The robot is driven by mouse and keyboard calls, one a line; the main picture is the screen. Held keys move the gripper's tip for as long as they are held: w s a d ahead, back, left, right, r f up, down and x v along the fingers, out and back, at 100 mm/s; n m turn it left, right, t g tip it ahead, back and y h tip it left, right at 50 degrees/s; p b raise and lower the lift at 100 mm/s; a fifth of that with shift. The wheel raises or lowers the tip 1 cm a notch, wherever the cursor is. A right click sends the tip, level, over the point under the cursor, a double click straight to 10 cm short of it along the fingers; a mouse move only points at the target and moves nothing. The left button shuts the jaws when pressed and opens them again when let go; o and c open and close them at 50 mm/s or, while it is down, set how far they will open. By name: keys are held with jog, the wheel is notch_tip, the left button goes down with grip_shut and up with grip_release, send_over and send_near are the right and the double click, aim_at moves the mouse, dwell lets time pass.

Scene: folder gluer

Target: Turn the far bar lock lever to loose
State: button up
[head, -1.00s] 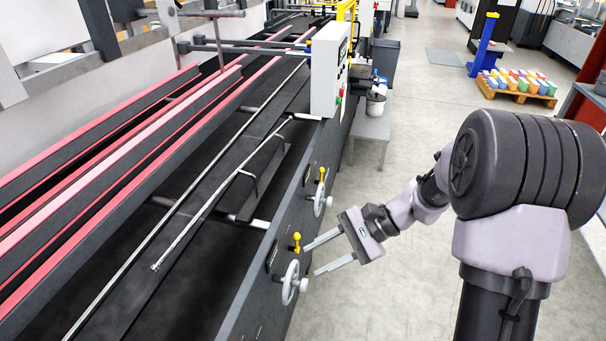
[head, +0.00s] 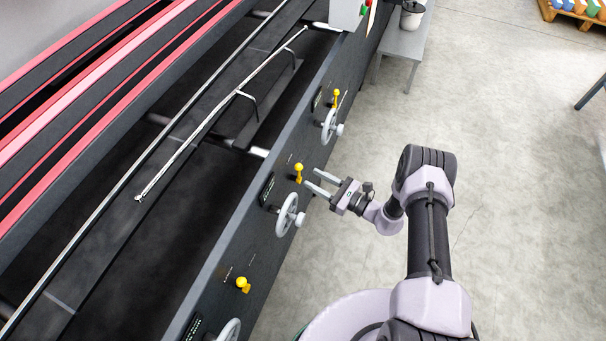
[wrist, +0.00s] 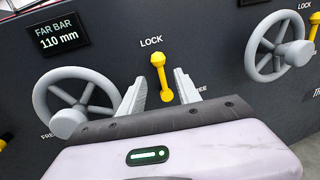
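The far bar lock lever (head: 298,171) is a small yellow lever on the dark machine side. In the wrist view this lever (wrist: 161,76) is close to upright, with its knob end up under the word LOCK. FREE is printed lower right, partly hidden by my gripper. The FAR BAR display (wrist: 60,36) reads 110 mm at upper left. My gripper (head: 313,178) is open, pointing at the panel. In the wrist view its fingertips (wrist: 161,82) appear either side of the lever; in the head view they look just short of it. I see no contact.
A grey handwheel (head: 288,214) with a protruding handle sits just left of the lever in the wrist view. Another handwheel (head: 329,126) and yellow lever (head: 336,97) lie farther along, and a further yellow lever (head: 243,285) nearer. The floor (head: 490,170) beside the machine is clear.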

aim_at(303, 180)
jog(key=b+x, duration=0.1)
jog(key=x, duration=0.4)
jog(key=shift+w+a, duration=0.1)
jog(key=shift+a, duration=0.05)
grip_shut()
dwell(1.2)
